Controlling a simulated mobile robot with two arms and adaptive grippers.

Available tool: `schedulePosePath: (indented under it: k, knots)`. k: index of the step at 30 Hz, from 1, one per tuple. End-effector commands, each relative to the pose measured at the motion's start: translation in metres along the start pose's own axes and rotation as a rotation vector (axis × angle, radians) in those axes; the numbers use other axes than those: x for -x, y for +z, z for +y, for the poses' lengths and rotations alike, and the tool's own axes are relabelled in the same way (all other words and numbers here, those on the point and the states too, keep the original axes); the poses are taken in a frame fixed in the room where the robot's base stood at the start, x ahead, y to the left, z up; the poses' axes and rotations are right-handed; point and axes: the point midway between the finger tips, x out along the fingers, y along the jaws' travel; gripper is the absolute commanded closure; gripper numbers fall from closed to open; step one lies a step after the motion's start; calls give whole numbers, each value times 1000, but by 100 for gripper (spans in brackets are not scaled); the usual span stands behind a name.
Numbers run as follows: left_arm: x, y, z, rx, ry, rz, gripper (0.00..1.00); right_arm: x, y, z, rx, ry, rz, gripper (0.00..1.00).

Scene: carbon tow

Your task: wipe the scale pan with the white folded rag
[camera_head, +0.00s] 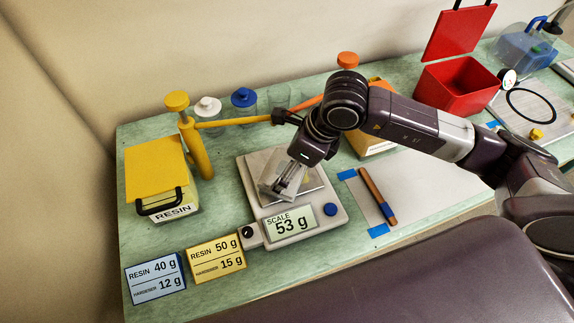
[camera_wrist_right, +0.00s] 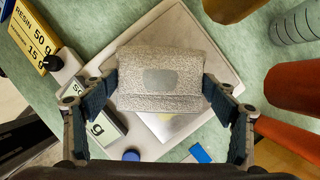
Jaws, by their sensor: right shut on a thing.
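The scale (camera_head: 330,195) stands on the green bench, and its display (camera_head: 290,224) reads 53 g. Its square metal scale pan (camera_head: 260,162) is partly hidden under my right gripper (camera_head: 287,185). That gripper points down over the pan and is shut on the white folded rag (camera_head: 272,187). In the right wrist view the rag (camera_wrist_right: 135,62) looks speckled, with a smooth grey patch in its middle, and spans between the two fingers. A strip of bare pan (camera_wrist_right: 175,125) shows below it. I cannot tell whether the rag touches the pan. My left gripper is not in view.
A yellow resin container (camera_head: 155,172) stands left of the scale. Blue (camera_head: 170,277) and yellow (camera_head: 217,258) cards stand in front. Yellow (camera_head: 196,150) and orange pump spouts cross behind. A brown-handled tool (camera_head: 378,196) lies right, and a red bin (camera_head: 455,88) stands farther right.

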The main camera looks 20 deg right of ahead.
Motion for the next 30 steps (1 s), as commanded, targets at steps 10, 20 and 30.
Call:
schedulePosePath:
  k: [10,20,30]
  knots:
    - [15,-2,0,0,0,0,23,29,13,-1,1,-2,-3,43]
    - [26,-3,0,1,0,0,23,55,23,0,0,-1,-2,43]
    - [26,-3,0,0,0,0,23,57,24,0,0,-1,-2,43]
